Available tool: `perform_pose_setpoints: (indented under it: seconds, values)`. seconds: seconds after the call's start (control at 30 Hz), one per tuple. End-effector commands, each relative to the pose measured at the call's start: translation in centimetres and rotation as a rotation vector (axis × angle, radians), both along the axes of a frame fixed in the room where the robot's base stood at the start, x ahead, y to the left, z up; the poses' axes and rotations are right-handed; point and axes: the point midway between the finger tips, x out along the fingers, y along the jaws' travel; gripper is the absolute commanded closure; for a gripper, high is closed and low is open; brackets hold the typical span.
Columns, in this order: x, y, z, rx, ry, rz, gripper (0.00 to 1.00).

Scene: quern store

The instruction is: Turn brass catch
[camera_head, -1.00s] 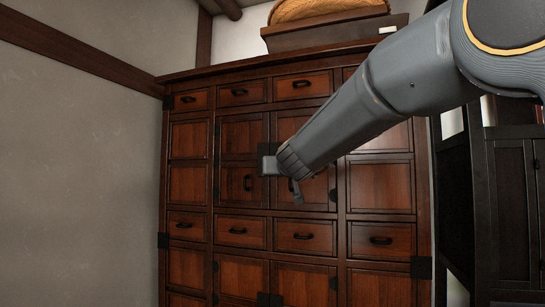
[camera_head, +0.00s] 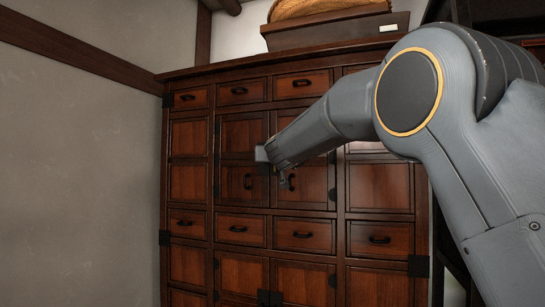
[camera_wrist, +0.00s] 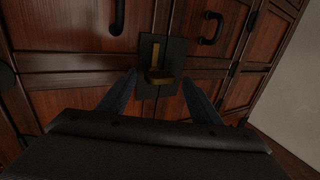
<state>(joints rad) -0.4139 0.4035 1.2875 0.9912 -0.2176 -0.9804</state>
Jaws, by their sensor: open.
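The brass catch (camera_wrist: 158,75) shows in the wrist view as a small yellowish bar on a dark plate (camera_wrist: 163,50), over the seam between two cabinet doors. My gripper (camera_wrist: 160,88) is open, with one finger on each side of the catch. I see nothing held between the fingers, and I cannot tell whether either touches the catch. In the head view my gripper (camera_head: 277,176) is in front of the upper pair of doors and the arm hides the catch. A black pull handle (camera_wrist: 211,28) is close to the plate in the wrist view.
The dark wooden cabinet (camera_head: 341,215) has several drawers and doors with black handles. A wooden box (camera_head: 335,30) with a tan rounded thing (camera_head: 315,8) stands on top. A plain wall (camera_head: 80,170) is on the left.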

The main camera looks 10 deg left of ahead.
Motion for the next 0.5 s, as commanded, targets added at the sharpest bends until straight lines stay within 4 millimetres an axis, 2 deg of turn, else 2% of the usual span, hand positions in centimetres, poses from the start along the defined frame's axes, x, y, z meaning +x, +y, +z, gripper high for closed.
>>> perform_pose_setpoints:
  seconds: [0.23,0.4,0.5]
  values:
    - [0.06,0.00,-0.04,0.000,0.000,0.000,0.42]
    - [0.05,0.00,-0.03,0.000,0.000,0.000,0.70]
    - [0.04,0.00,-0.03,0.000,0.000,0.000,0.83]
